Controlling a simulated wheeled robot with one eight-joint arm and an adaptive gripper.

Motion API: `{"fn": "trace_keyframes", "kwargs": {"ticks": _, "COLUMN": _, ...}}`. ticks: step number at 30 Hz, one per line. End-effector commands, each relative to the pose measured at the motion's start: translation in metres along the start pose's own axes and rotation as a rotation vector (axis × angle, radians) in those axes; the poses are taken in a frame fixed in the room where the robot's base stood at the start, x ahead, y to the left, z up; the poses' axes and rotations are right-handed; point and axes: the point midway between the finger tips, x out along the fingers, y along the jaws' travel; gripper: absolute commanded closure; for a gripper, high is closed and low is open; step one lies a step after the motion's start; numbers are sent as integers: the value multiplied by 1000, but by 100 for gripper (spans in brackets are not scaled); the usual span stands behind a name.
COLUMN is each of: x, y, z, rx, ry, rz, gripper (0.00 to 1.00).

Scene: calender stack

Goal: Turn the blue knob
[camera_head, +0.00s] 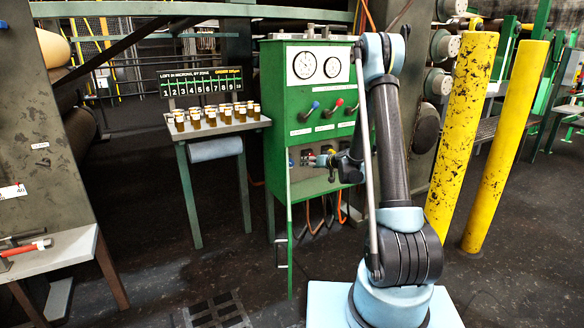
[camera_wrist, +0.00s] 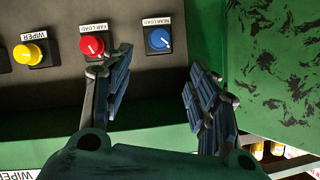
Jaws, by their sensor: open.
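Nothing is between the fingers. In the head view my gripper (camera_head: 317,160) is at the lower panel of the green cabinet (camera_head: 284,90), where the knob is too small to make out surely.
A red knob (camera_wrist: 92,46) labelled "FAR LOAD" is close to one finger, and a yellow knob (camera_wrist: 30,54) labelled "WIPER" is farther left. Blue and red lever handles stick out higher on the cabinet. A table (camera_head: 185,131) with several small jars stands left; yellow posts (camera_head: 461,130) stand right.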

Motion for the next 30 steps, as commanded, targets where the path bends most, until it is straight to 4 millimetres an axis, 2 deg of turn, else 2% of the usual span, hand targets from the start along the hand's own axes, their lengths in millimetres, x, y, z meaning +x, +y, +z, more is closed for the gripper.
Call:
{"fn": "trace_keyframes", "kwargs": {"ticks": 4, "x": 5, "y": 0, "z": -1, "rx": -20, "ry": -1, "rz": 7, "gripper": 46}}
{"fn": "trace_keyframes", "kwargs": {"ticks": 8, "x": 21, "y": 0, "z": 0, "rx": -18, "ry": -1, "rz": 5, "gripper": 46}}
{"fn": "trace_keyframes", "kwargs": {"ticks": 30, "x": 148, "y": 0, "z": 0, "rx": -16, "ry": -1, "rz": 5, "gripper": 46}}
